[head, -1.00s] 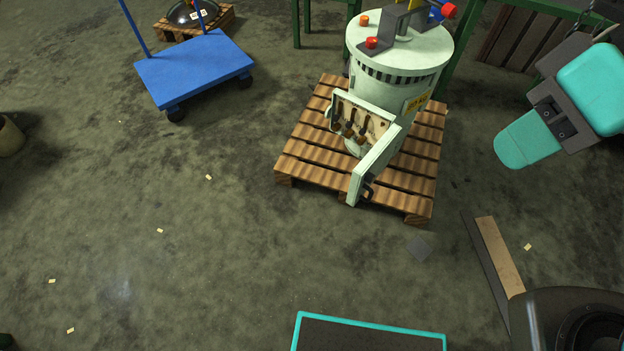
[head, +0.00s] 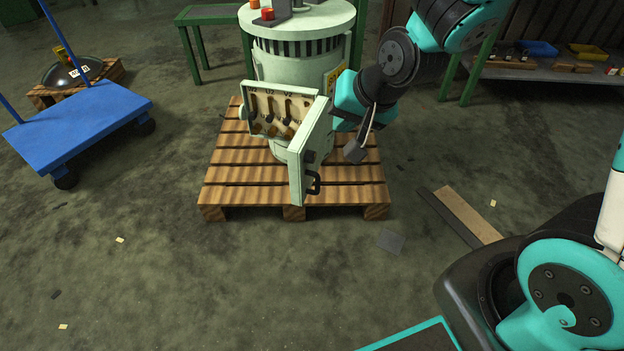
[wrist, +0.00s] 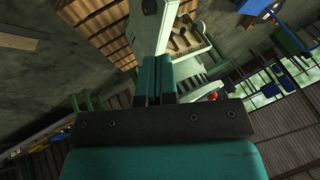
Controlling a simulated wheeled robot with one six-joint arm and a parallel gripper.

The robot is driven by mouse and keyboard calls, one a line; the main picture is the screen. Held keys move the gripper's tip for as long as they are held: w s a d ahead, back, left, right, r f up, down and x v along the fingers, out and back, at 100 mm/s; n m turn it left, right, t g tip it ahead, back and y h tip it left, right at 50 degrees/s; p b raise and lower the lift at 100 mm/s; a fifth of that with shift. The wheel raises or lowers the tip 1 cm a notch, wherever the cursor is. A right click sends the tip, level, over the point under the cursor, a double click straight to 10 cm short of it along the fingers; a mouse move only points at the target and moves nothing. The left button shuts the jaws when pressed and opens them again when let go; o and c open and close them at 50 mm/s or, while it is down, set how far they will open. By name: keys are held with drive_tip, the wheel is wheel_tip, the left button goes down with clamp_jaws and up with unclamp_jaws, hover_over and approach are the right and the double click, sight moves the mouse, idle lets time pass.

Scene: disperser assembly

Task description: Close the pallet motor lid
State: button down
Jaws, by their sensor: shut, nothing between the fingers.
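The pale green motor (head: 285,65) stands upright on a wooden pallet (head: 240,172). Its terminal box (head: 250,105) faces me, with several dark terminals showing inside. The lid (head: 305,155) stands open on the box's right side, with a dark handle (head: 314,183) on its outer face. My gripper (head: 340,122) is at the lid's right, outer side, partly hidden behind it. In the wrist view my teal gripper fingers (wrist: 155,72) are together and empty, pointing at the lid (wrist: 155,28). I cannot tell if they touch it.
A blue cart (head: 75,125) stands at the left, by a small pallet with a dark domed part (head: 72,72). A green table frame (head: 190,45) is behind the motor. A flat plank (head: 465,215) lies on the floor at right. The floor in front is mostly clear.

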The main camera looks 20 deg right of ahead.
drive_tip(key=m+t+b, duration=0.1)
drive_tip(key=m+b, duration=0.1)
drive_tip(key=b, duration=0.2)
approach(306, 153)
drive_tip(key=s+d+r, duration=0.3)
drive_tip(key=s, duration=0.2)
drive_tip(key=shift+h, duration=0.4)
drive_tip(key=b+x, duration=0.1)
drive_tip(key=x, duration=0.3)
drive_tip(key=a+b+x, duration=0.1)
drive_tip(key=b+x, duration=0.1)
drive_tip(key=x, duration=0.2)
drive_tip(key=w+r+b+x, duration=0.1)
drive_tip(key=x, duration=0.2)
drive_tip(key=shift+w+a+f, duration=0.25)
drive_tip(key=shift+w+a, duration=0.1)
drive_tip(key=shift+a, duration=0.1)
drive_tip(key=shift+w+a+b, duration=0.3)
drive_tip(key=shift+a+b, duration=0.05)
drive_tip(key=shift+a, duration=0.05)
drive_tip(key=shift+r, duration=0.1)
drive_tip(key=shift+a, duration=0.1)
